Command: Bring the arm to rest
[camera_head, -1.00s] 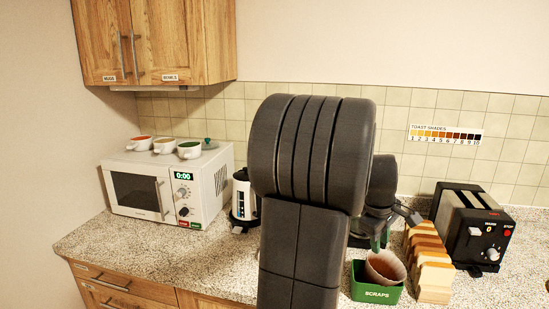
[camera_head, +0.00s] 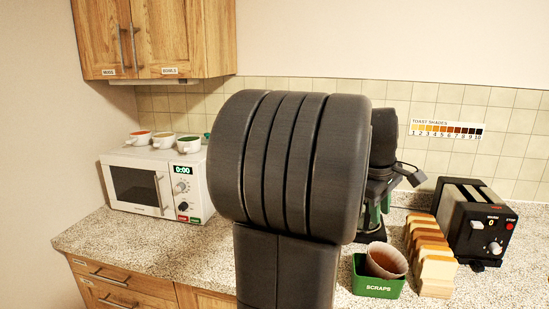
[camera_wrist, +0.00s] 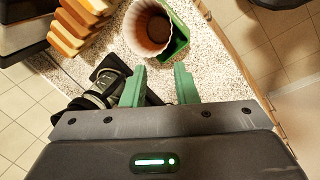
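My arm fills the middle of the head view, its dark ribbed link in front of the counter. My gripper (camera_wrist: 160,72) shows in the wrist view as two green fingers with a gap between them. It is open, and nothing is held between the fingers. In the head view the gripper is partly hidden behind my arm, with green showing to the right of it.
Bread slices (camera_head: 436,262) stand in a row right of the bin, beside the black toaster (camera_head: 473,225). The microwave (camera_head: 150,185) carries three bowls or mugs. A wooden cabinet (camera_head: 160,40) hangs upper left. The front left counter (camera_head: 120,236) is clear.

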